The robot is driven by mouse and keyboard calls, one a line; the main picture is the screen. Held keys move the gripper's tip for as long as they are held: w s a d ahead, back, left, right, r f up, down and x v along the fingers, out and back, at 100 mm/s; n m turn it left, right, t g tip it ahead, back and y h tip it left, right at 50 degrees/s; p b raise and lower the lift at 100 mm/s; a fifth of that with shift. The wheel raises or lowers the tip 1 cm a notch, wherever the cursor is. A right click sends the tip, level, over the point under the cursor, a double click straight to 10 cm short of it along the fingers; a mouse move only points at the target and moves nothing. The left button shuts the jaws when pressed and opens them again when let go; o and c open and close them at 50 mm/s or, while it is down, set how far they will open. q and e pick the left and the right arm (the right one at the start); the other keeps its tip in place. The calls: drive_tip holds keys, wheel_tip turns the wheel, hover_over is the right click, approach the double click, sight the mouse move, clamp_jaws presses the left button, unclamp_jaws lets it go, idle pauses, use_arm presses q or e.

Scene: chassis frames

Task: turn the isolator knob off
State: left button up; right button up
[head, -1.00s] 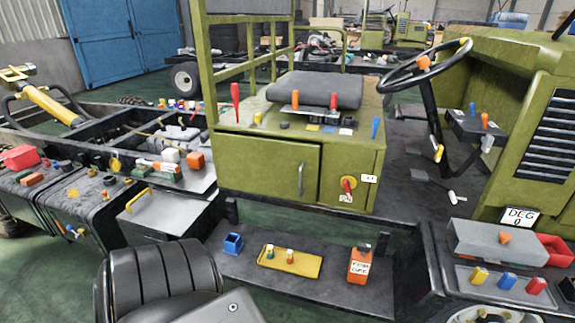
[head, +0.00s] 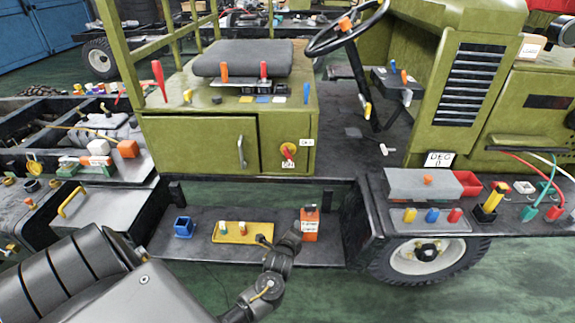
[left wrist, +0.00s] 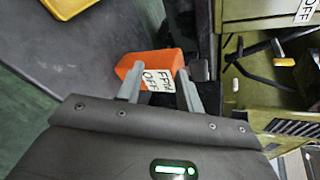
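The isolator knob (head: 288,152) is a red lever on a yellow round plate, on the olive cabinet's front face in the head view. A small white tag sits below it and another to its right. My left gripper (head: 295,236) is below the knob, by the orange box (head: 310,226) on the low dark step. In the left wrist view my left gripper (left wrist: 160,69) is open, its two grey fingers apart, with the orange box (left wrist: 145,68) beyond and between their tips. The knob is not visible there; an OFF tag shows at the top right. My right gripper is not in view.
A wheel (head: 420,255) and a shelf with coloured blocks lie to the right. The space before the cabinet door (head: 205,148) is clear.

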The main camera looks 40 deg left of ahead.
use_arm(q)
drive_tip(key=w+a+r+m+t+y, duration=0.1)
drive_tip(key=w+a+r+m, duration=0.1)
drive_tip(key=r, duration=0.3)
drive_tip(key=w+a+r+m+t+y, duration=0.1)
drive_tip(key=w+a+r+y, duration=0.1)
drive_tip(key=r, duration=0.3)
drive_tip(key=m+y, duration=0.2)
drive_tip(key=m, duration=0.1)
approach(288, 157)
drive_tip(key=x, duration=0.9)
drive_tip(key=shift+w+a+f, duration=0.1)
drive_tip(key=shift+w+a, duration=0.15)
drive_tip(key=shift+c, duration=0.3)
clamp_jaws()
